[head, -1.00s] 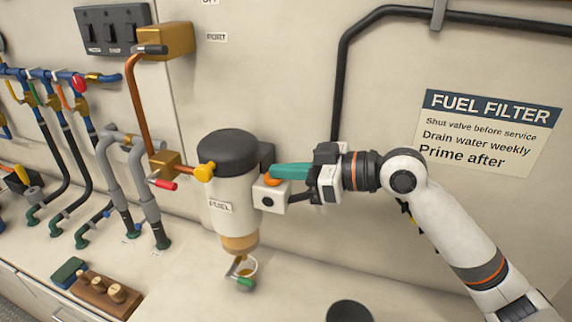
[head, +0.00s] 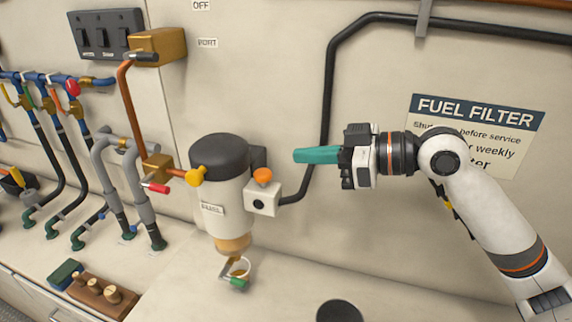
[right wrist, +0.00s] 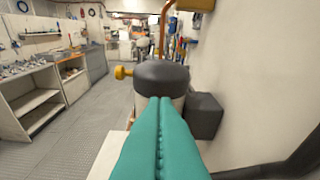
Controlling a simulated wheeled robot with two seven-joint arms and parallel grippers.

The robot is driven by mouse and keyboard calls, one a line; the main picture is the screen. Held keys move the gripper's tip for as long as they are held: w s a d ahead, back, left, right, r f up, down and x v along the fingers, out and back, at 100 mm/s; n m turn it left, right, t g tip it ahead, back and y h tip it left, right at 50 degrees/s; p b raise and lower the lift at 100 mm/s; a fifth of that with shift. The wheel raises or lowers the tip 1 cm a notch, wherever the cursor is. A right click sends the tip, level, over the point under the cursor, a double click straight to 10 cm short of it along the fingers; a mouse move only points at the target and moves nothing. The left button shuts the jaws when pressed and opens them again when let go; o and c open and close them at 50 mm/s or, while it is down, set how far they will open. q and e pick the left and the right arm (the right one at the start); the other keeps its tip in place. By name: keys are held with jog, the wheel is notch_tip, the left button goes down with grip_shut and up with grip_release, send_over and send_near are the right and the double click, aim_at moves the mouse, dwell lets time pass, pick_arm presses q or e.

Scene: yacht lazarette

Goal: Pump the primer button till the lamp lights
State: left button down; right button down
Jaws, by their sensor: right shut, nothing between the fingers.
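The fuel filter (head: 221,190) has a black cap and a cream body. It also shows in the right wrist view (right wrist: 162,76), behind my fingertips. The orange primer button (head: 263,175) sits on top of a small white box at the filter's right side. A round dark spot (head: 258,205) on the box's front looks like the lamp, and it is unlit. My right gripper (head: 297,156) is shut and empty. Its teal fingers point left, above and to the right of the button, apart from it. They lie side by side in the right wrist view (right wrist: 160,105). My left gripper is out of view.
A black hose (head: 328,100) runs along the wall behind my fingers. The counter's middle is mostly clear.

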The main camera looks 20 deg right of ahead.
jog(key=b+v, duration=0.1)
jog(key=v, duration=0.2)
jog(key=shift+s+d+r, duration=0.1)
jog(key=shift+s+d, duration=0.1)
jog(key=shift+s, duration=0.05)
dwell(0.9)
jog(key=shift+r, duration=0.1)
jog(key=shift+w+r+b, duration=0.15)
jog(key=shift+r+b, duration=0.2)
jog(key=shift+r, duration=0.5)
